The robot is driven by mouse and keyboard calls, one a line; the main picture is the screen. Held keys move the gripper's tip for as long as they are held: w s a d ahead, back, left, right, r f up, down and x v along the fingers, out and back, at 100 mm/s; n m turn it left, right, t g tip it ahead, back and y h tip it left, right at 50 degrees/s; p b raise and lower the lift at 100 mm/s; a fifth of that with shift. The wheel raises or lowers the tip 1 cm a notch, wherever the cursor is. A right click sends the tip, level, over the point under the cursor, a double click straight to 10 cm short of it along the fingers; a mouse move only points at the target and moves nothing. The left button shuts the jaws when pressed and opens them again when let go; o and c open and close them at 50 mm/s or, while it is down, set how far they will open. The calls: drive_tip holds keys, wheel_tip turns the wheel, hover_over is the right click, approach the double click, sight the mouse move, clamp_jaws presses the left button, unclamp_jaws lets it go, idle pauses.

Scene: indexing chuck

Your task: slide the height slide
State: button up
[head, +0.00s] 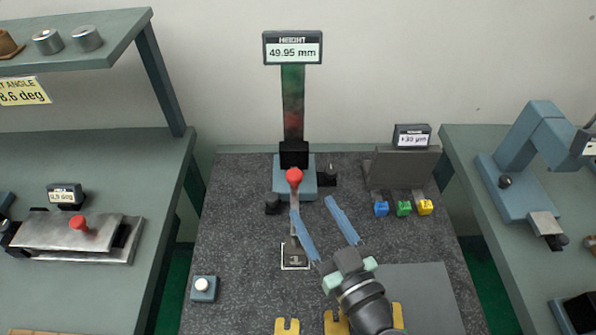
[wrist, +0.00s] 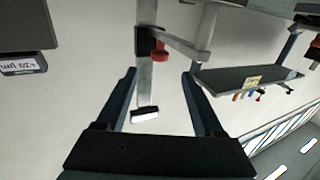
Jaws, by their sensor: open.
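The height gauge has an upright column (head: 292,100) with a display (head: 293,48) on top reading 49.95 mm. Its black slide (head: 294,153) sits low on the column and carries a red knob (head: 294,175). My gripper (head: 311,204) is open and empty, its two blue fingers pointing toward the gauge. In the head view the left fingertip is just below the knob and the right one is to its right. In the wrist view, the knob (wrist: 160,50) shows just beyond my gripper (wrist: 158,74), between the lines of the fingers, apparently untouched.
A small plate (head: 295,255) lies below the gauge. A grey upright plate with a display (head: 412,136) and blue, green and yellow blocks (head: 404,208) stand to the right. A white button box (head: 204,287) is at front left. Benches (head: 90,170) flank the table.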

sight(298, 181)
drive_tip(key=p+x, duration=0.2)
drive_tip(key=x, duration=0.8)
drive_tip(key=shift+r, duration=0.1)
drive_tip(key=shift+s, duration=0.1)
clamp_jaws()
idle(1.0)
